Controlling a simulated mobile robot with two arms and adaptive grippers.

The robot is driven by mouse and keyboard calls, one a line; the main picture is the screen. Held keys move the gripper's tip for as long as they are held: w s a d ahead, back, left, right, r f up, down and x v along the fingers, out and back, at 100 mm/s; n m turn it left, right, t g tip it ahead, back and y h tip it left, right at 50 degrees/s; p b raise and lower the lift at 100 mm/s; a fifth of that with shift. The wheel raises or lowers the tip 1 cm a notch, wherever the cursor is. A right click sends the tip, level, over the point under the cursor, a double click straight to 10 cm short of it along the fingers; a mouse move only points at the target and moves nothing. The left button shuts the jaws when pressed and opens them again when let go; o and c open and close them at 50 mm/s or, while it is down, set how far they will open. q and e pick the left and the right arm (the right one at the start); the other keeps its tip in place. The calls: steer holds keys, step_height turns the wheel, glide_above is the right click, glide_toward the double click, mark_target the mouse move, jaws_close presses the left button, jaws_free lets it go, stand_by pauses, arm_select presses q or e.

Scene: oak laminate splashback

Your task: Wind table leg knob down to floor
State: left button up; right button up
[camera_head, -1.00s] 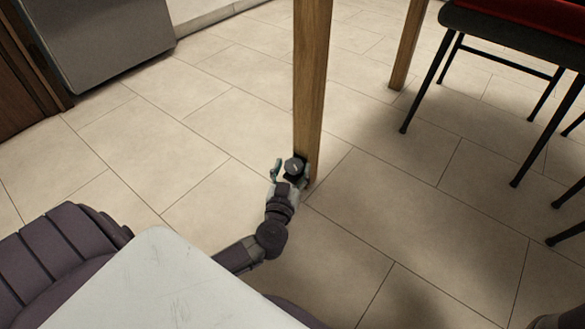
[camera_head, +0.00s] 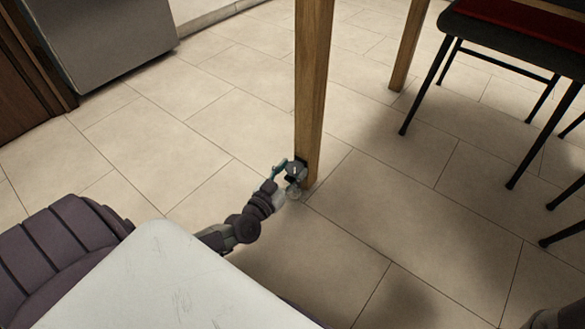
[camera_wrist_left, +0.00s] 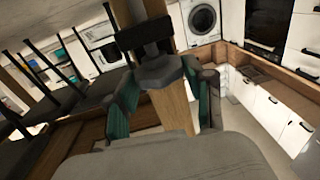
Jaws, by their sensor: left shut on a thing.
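The wooden table leg (camera_head: 313,85) stands upright in the middle of the head view, its foot close to the floor tiles. The small grey knob (camera_head: 296,173) is low on the leg's near side, partly hidden by my fingers. My left gripper (camera_head: 288,178) is at the knob and shut on it. In the left wrist view the grey knob (camera_wrist_left: 158,72) sits between the teal-padded fingers of my left gripper (camera_wrist_left: 163,95), in front of the leg (camera_wrist_left: 172,106). A black bracket (camera_wrist_left: 145,36) is on the leg beside it. Any gap between foot and floor is too small to tell.
A second table leg (camera_head: 409,45) stands behind. A chair (camera_head: 515,45) with thin black legs is at the right. A grey appliance (camera_head: 105,35) is at the upper left. Open tiled floor (camera_head: 215,110) lies left of the leg.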

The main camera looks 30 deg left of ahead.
arm_select(q)
steer(key=m+h, duration=0.1)
steer(key=m+h+b, duration=0.1)
steer(key=h, duration=0.1)
steer(key=m+h+b, duration=0.1)
steer(key=shift+w+a+f+g, duration=0.1)
steer(key=shift+a+f+g, duration=0.05)
steer(key=shift+a+g, duration=0.15)
steer(key=shift+a+m+g+h, duration=0.15)
steer(key=shift+m+g+h, duration=0.15)
steer(key=shift+m+h, duration=0.65)
steer(key=shift+w+r+m+g+h, duration=0.1)
steer(key=shift+m+g+h, duration=0.35)
steer(key=shift+h, duration=0.55)
steer(key=shift+r+m+g+h, duration=0.1)
steer(key=shift+m+g+h, duration=0.35)
steer(key=shift+h, duration=0.5)
steer(key=shift+r, duration=0.1)
steer(key=o, duration=1.2)
steer(key=shift+c, duration=0.2)
steer(key=shift+a, duration=0.1)
